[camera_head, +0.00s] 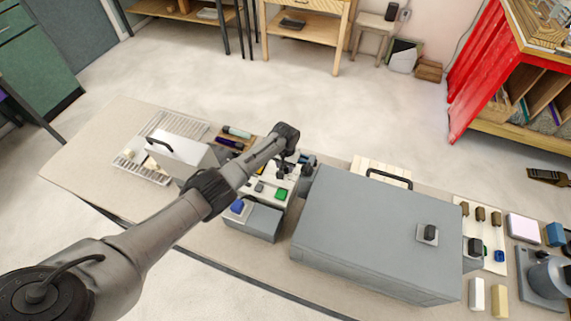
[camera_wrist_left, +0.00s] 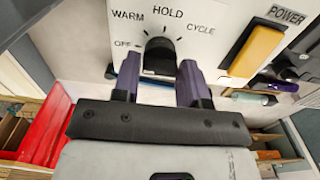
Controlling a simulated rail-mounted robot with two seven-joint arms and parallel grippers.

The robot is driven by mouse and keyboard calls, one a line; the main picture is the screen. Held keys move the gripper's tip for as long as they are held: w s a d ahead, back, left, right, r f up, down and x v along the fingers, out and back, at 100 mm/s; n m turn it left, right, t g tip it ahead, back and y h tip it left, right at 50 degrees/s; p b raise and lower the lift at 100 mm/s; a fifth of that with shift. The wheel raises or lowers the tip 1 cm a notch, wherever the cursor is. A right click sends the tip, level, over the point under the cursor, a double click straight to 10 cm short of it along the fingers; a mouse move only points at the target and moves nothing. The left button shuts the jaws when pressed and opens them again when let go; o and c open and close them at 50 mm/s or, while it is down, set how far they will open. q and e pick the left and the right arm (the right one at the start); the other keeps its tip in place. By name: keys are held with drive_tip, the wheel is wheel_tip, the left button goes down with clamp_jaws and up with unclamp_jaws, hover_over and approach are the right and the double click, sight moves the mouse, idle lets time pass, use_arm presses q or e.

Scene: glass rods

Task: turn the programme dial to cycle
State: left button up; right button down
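The black programme dial (camera_wrist_left: 159,52) sits on a white panel, with OFF, WARM, HOLD and CYCLE printed around it. A small light mark shows on its upper left; I cannot tell its exact setting. My left gripper (camera_wrist_left: 160,76) is open, with its purple-grey fingers apart to the left and right of the dial's lower part. I cannot tell whether they touch it. In the head view the left gripper (camera_head: 288,166) is over the small panel (camera_head: 265,190) beside the big grey box; the dial is hidden there. My right gripper is not in view.
A yellow POWER switch (camera_wrist_left: 257,50) is right of the dial. A large grey box (camera_head: 370,225) stands close to the right of the gripper. A white box with a black handle (camera_head: 180,152) and a wire rack (camera_head: 145,165) are to the left.

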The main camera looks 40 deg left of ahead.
use_arm(q)
drive_tip(key=c, duration=0.5)
